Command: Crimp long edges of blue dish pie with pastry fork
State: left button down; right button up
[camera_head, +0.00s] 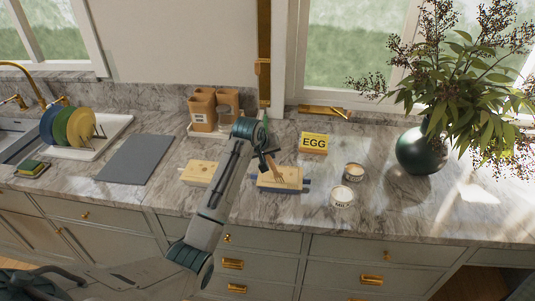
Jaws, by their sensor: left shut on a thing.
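The blue dish pie (292,180) sits on the marble counter near its front edge, with a pale crust and blue handles at its ends. My left gripper (267,156) is above the left part of this pie and is shut on the pastry fork (275,173). The fork is brownish and tilts down over the crust. I cannot tell whether its tines touch the pastry. A second pie (197,173) in a paler dish is to the left, partly hidden by my left arm. My right gripper is not in view.
A yellow EGG box (314,143) stands behind the blue dish. Two small tubs (342,196) (354,172) are to its right, then a dark green vase (421,151). A grey board (138,159), dish rack (100,140) and canisters (202,110) are to the left.

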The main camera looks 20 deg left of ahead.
pick_arm(q)
jog(key=shift+s+f, duration=0.1)
jog(key=shift+f, duration=0.55)
dwell(1.3)
jog(key=shift+r, duration=3.6)
jog(key=shift+a, duration=0.1)
